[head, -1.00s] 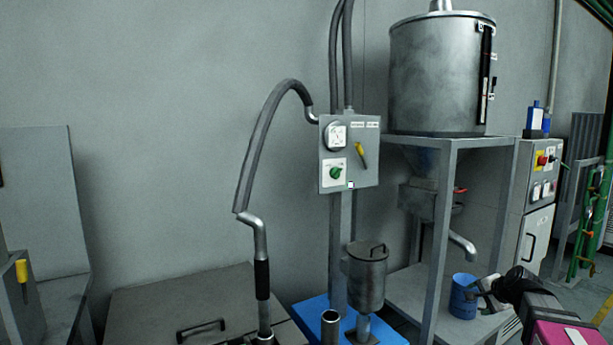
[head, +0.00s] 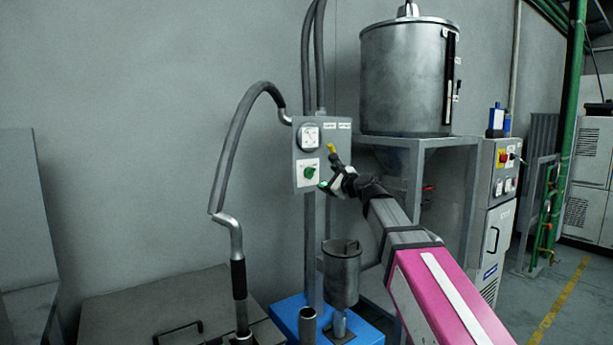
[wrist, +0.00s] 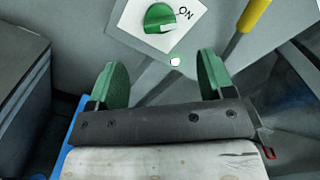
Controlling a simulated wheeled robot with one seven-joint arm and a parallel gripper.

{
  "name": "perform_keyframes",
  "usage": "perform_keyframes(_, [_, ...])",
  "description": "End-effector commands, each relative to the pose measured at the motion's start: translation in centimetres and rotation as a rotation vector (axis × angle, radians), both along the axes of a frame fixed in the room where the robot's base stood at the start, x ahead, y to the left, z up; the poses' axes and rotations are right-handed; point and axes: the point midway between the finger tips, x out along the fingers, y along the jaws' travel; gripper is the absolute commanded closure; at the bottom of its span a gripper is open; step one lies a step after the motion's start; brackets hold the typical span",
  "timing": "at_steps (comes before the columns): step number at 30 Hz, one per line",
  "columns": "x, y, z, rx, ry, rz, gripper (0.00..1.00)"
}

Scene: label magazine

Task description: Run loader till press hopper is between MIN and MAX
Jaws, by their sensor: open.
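The loader's grey control box (head: 342,135) hangs on a post, with a round white gauge (head: 309,137), a green rotary knob (head: 310,172) and a yellow-handled lever (head: 331,147). My gripper (head: 328,174) is open in front of the box's lower part. In the wrist view the green knob (wrist: 160,17) lies beyond the open fingers (wrist: 163,78), apart from them, beside the lettering ON. The yellow handle (wrist: 254,14) is to its right. The steel press hopper (head: 405,80) has a dark vertical sight strip (head: 449,85); its marks and level are too small to read.
A grey hose (head: 232,150) runs from the box to a suction wand (head: 239,280) over a lidded bin (head: 165,305). A small steel canister (head: 341,273) stands below the box on a blue base. The hopper's frame (head: 470,200) is behind my arm.

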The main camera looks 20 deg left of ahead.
Motion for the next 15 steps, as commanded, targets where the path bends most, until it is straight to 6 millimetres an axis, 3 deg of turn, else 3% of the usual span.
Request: perform_keyframes(15, [5.5,6.3,0.0,-0.005,-0.001,0.002,0.25])
